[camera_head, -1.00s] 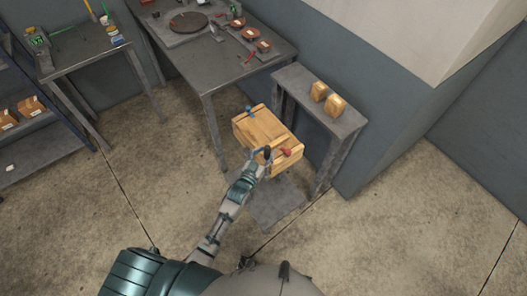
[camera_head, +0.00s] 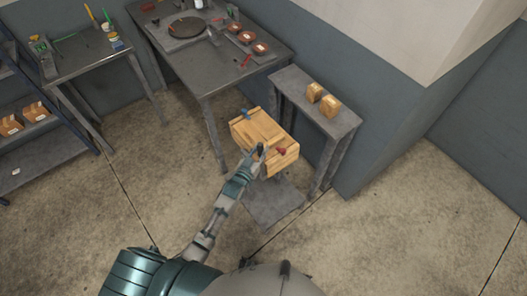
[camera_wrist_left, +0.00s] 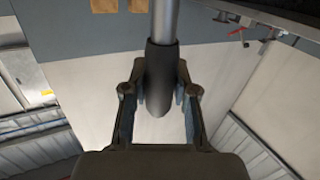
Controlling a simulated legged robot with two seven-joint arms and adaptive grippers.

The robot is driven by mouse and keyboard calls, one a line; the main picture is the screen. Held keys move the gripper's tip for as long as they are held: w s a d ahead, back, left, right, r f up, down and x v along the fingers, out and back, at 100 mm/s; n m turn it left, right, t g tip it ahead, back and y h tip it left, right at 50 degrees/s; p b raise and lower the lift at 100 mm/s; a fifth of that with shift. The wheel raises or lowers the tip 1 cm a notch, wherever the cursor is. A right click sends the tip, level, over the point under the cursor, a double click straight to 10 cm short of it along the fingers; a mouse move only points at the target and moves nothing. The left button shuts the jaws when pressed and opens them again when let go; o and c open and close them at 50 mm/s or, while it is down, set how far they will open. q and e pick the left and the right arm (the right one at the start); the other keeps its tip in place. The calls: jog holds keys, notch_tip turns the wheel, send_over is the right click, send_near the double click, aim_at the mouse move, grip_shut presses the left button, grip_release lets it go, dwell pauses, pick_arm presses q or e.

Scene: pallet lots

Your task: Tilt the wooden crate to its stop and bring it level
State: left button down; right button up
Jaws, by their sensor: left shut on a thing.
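The wooden crate (camera_head: 264,128) is pale wood and sits on a stand beside the narrow grey bench. A blue part (camera_head: 246,114) shows at its far left edge and a red knob (camera_head: 281,151) at its near right side. My left gripper (camera_head: 258,152) is at the crate's near side. In the left wrist view, my left gripper (camera_wrist_left: 161,95) is shut on a grey bar (camera_wrist_left: 165,20) with a dark sleeve (camera_wrist_left: 159,75). Where the bar joins the crate is hidden. The crate's exact angle is hard to tell. My right gripper is not in view.
A larger grey table (camera_head: 220,78) with red-topped round items stands behind. Shelves (camera_head: 40,150) are at the left. The floor in front is open.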

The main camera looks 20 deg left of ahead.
pick_arm(q)
jog(key=w+a+r+n+g+p, duration=0.2)
jog(key=w+a+r+n, duration=0.2)
jog(key=w+a, duration=0.4)
jog(key=shift+a+n+g, duration=0.3)
jog(key=shift+a, duration=0.9)
jog(key=shift+r, duration=0.1)
jog(key=c, duration=0.9)
grip_release()
jog(key=shift+w+a+f, duration=0.1)
jog(key=shift+a+f, duration=0.05)
jog(key=shift+f, duration=0.05)
jog(key=v, duration=1.2)
jog(key=shift+a+f, duration=0.2)
jog(key=shift+a, duration=0.15)
